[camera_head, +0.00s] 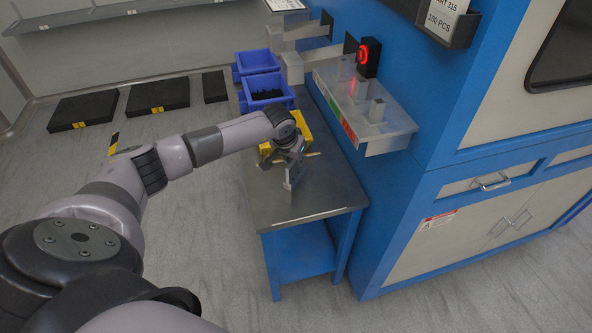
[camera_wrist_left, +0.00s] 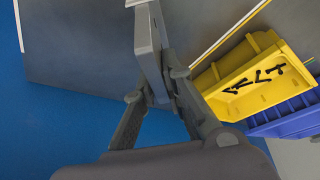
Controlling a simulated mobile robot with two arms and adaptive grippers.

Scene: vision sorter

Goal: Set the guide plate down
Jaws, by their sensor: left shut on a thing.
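The guide plate is a flat grey piece, seen in the head view (camera_head: 290,178) over the grey table top (camera_head: 333,192) and in the left wrist view (camera_wrist_left: 149,50). My left gripper (camera_head: 290,160) is shut on it; in the left wrist view its two fingers (camera_wrist_left: 168,98) close around the plate's lower part. The plate hangs below the fingers, roughly upright in the head view. I cannot tell whether its lower end touches the table. My right gripper is not in view.
A yellow bin (camera_head: 304,129) holding black parts in the wrist view (camera_wrist_left: 224,102) stands just behind the gripper. Blue bins (camera_head: 283,101) stand farther back. The blue machine (camera_head: 385,192) with a clear sorting tray (camera_head: 398,124) borders the table's right side. The table's front part is clear.

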